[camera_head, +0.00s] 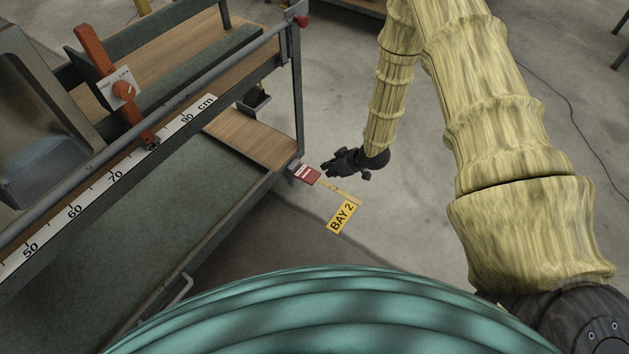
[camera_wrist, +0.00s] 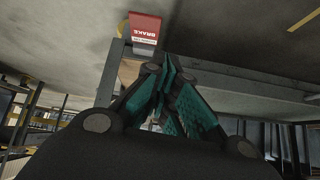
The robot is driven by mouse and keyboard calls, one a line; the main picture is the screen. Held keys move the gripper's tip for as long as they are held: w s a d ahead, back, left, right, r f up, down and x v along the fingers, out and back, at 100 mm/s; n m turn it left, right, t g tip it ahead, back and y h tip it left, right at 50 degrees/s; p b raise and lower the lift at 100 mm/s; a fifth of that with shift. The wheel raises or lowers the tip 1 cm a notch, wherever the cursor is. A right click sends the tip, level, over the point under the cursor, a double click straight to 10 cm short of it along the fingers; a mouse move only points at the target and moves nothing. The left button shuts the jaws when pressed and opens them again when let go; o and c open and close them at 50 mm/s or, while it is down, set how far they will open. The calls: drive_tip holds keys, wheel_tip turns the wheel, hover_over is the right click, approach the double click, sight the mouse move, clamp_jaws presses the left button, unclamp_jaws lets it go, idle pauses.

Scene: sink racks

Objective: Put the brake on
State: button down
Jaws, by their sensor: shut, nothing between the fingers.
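The brake is a red plate (camera_head: 305,174) with a white label at the near right corner of the rack (camera_head: 284,180), low by the floor. In the wrist view the red brake plate (camera_wrist: 145,28) reads "BRAKE" upside down and sits just beyond my fingertips. My gripper (camera_head: 327,170) is shut and empty, just right of the plate in the head view. In the wrist view its teal-padded fingers (camera_wrist: 168,68) converge just below the plate. I cannot tell whether they touch it, or whether the plate is up or down.
A yellow "BAY 2" floor sign (camera_head: 342,217) lies right of the rack corner. The rack holds a metal sink (camera_head: 40,125), an orange lever clamp (camera_head: 100,60) and a centimetre scale (camera_head: 75,210). A dark caster or bracket (camera_head: 254,103) shows farther back.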

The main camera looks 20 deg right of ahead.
drive_tip(key=w+d+f+n+b, duration=0.1)
drive_tip(key=w+d+f+b, duration=0.1)
drive_tip(key=w, duration=0.3)
drive_tip(key=b, duration=0.3)
hover_over(315, 177)
wheel_tip(315, 177, down, 7)
drive_tip(key=shift+r, duration=0.1)
wheel_tip(315, 177, down, 3)
drive_tip(key=shift+w+f+b, duration=0.1)
drive_tip(key=shift+b, duration=0.65)
drive_tip(key=shift+f, duration=0.5)
